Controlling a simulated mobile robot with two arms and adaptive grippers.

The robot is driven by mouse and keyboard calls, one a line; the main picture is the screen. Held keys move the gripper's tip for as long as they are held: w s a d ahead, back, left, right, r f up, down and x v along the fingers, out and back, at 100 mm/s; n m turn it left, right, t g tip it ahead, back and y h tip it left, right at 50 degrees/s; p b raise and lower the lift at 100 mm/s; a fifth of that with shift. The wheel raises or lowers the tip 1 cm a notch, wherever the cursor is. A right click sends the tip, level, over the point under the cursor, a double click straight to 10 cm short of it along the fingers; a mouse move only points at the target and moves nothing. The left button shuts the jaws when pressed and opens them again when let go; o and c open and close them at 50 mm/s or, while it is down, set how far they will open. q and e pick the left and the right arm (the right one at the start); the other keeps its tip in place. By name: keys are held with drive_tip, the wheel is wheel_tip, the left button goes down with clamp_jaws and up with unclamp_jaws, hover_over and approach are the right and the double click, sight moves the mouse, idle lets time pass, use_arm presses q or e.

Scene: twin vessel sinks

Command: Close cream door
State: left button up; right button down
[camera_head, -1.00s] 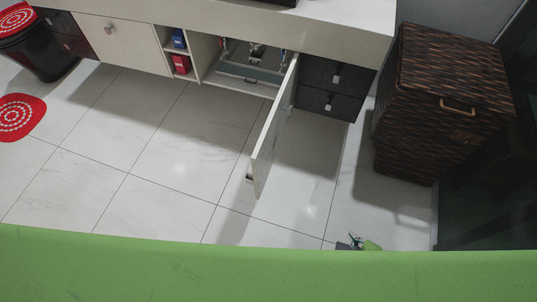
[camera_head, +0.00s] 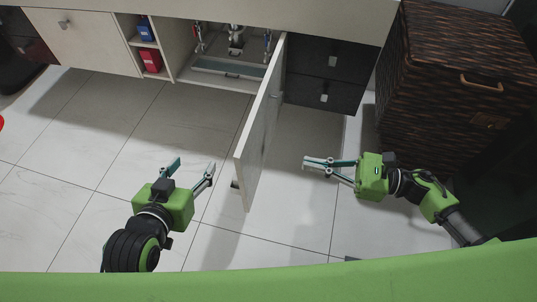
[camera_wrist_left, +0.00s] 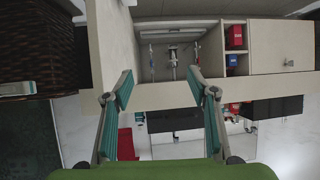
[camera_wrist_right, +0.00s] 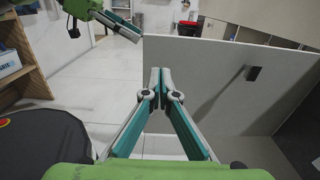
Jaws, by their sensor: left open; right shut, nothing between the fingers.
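The cream door (camera_head: 261,125) stands open, swung out from the cabinet in the head view, with its free edge toward me. It shows at the left in the left wrist view (camera_wrist_left: 103,42) and as a broad panel in the right wrist view (camera_wrist_right: 215,85). My left gripper (camera_head: 193,168) is open and empty, left of the door. A small dark fitting (camera_wrist_right: 253,73) is on the panel.
The open cabinet bay holds a grey tray (camera_head: 228,69) and pipes. Beside it are shelves with a blue box (camera_head: 145,29) and a red box (camera_head: 151,61). Dark drawers (camera_head: 325,75) and a wicker hamper (camera_head: 445,80) stand right. The tiled floor left of the door is clear.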

sight(246, 150)
use_arm(q)
drive_tip(key=shift+w+d+r+t, duration=0.25)
drive_tip(key=shift+w+r+t, duration=0.25)
drive_tip(key=shift+r, duration=0.25)
use_arm(e)
drive_tip(key=x, duration=1.3)
drive_tip(key=shift+w+a, duration=0.1)
drive_tip(key=shift+a, duration=0.25)
